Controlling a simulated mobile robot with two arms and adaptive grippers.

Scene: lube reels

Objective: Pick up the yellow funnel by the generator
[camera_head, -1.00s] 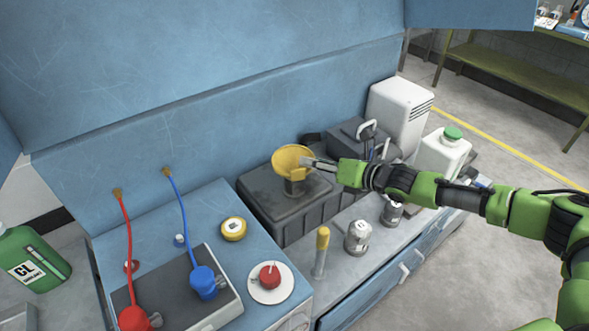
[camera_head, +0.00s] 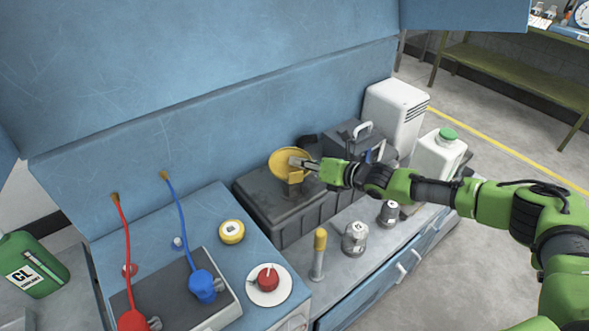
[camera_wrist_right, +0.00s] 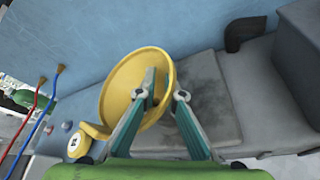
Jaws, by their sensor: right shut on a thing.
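The yellow funnel (camera_head: 284,160) is tilted above the dark grey box (camera_head: 262,203) against the blue back panel. My right gripper (camera_head: 296,163) reaches in from the right and is shut on the funnel. In the right wrist view the funnel (camera_wrist_right: 118,95) shows as a wide yellow bowl, with my right gripper's fingers (camera_wrist_right: 160,92) over its rim and inside. The funnel's lower part is partly hidden by the fingers. My left gripper is not in view.
Behind the right arm stand a dark case (camera_head: 342,140), a white unit (camera_head: 395,115) and a white jug with a green cap (camera_head: 438,155). Grey cans (camera_head: 355,238) and a yellow-topped tube (camera_head: 319,255) stand in front.

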